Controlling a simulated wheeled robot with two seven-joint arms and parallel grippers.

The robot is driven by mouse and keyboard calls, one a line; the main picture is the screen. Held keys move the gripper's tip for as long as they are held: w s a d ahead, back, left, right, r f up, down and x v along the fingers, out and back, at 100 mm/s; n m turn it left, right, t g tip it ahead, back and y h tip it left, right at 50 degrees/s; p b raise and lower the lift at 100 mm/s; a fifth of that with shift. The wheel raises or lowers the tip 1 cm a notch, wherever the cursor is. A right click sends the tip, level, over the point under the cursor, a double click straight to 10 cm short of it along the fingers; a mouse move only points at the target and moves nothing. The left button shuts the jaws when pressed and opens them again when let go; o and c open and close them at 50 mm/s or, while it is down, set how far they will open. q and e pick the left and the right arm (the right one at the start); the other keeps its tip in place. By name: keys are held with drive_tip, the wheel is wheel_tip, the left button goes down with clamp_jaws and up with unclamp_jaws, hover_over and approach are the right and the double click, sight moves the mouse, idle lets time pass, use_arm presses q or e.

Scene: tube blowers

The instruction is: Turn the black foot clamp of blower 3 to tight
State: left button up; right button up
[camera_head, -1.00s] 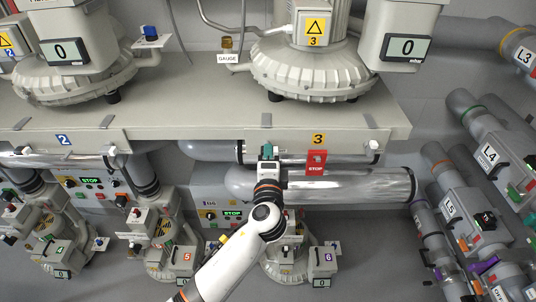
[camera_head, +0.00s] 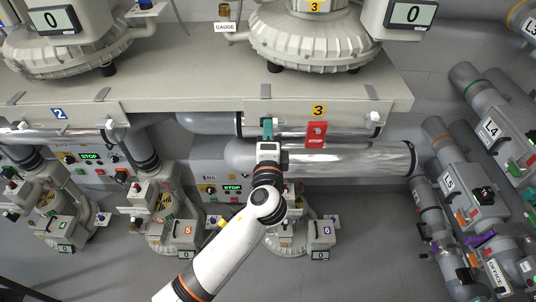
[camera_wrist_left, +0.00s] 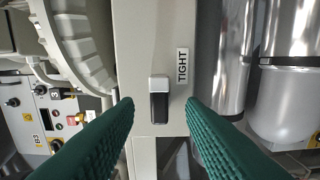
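The foot clamp (camera_wrist_left: 159,103) shows in the left wrist view as a small handle with a silver top end and a black lower end, on a grey beam. The TIGHT label (camera_wrist_left: 182,67) is beside it, to its upper right. My left gripper (camera_wrist_left: 160,105) is open, its green fingers on either side of the clamp with gaps, not visibly touching it. In the head view my left gripper (camera_head: 267,130) is at the front edge of the shelf under blower 3 (camera_head: 315,40); I cannot make out the clamp there. My right gripper is not in view.
A red STOP plate (camera_head: 316,134) hangs right of my left gripper, below the yellow 3 label (camera_head: 319,111). Shiny pipes (camera_head: 350,159) run just below the shelf edge (camera_head: 180,100). In the left wrist view, pipes (camera_wrist_left: 290,90) stand at right and a control panel (camera_wrist_left: 48,112) at left.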

use_arm(q)
drive_tip(key=s+b, duration=0.2)
drive_tip(key=s, duration=0.7)
drive_tip(key=shift+f, duration=0.1)
wheel_tip(320, 180, down, 23)
drive_tip(key=a+n+g+b, duration=0.1)
drive_tip(key=a+g+b, duration=0.1)
drive_tip(key=g, duration=0.3)
drive_tip(key=s+a+f+n+g, duration=0.2)
drive_tip(key=s+a+f, duration=0.1)
drive_tip(key=f, duration=0.6)
drive_tip(key=s+a+f+n+g, duration=0.1)
drive_tip(key=s+a+f+g, duration=0.15)
drive_tip(key=f, duration=0.55)
drive_tip(key=s+a+f+n+g+b, duration=0.1)
drive_tip(key=s+a+f+n+g, duration=0.2)
drive_tip(key=s+f, duration=0.55)
drive_tip(key=s+a+f+n+g+b, duration=0.1)
drive_tip(key=s+a+f+n, duration=0.2)
drive_tip(key=s+a+f, duration=0.45)
drive_tip(key=s+a+f+n+g, duration=0.1)
drive_tip(key=s+a+f+n, duration=0.1)
drive_tip(key=s, duration=0.7)
drive_tip(key=s+a+f+n+g, duration=0.2)
drive_tip(key=s+f, duration=0.4)
drive_tip(key=s, duration=0.4)
drive_tip(key=shift+a+f+n+b, duration=0.35)
drive_tip(key=shift+a+n+b, duration=0.1)
drive_tip(key=shift+a+n, duration=0.45)
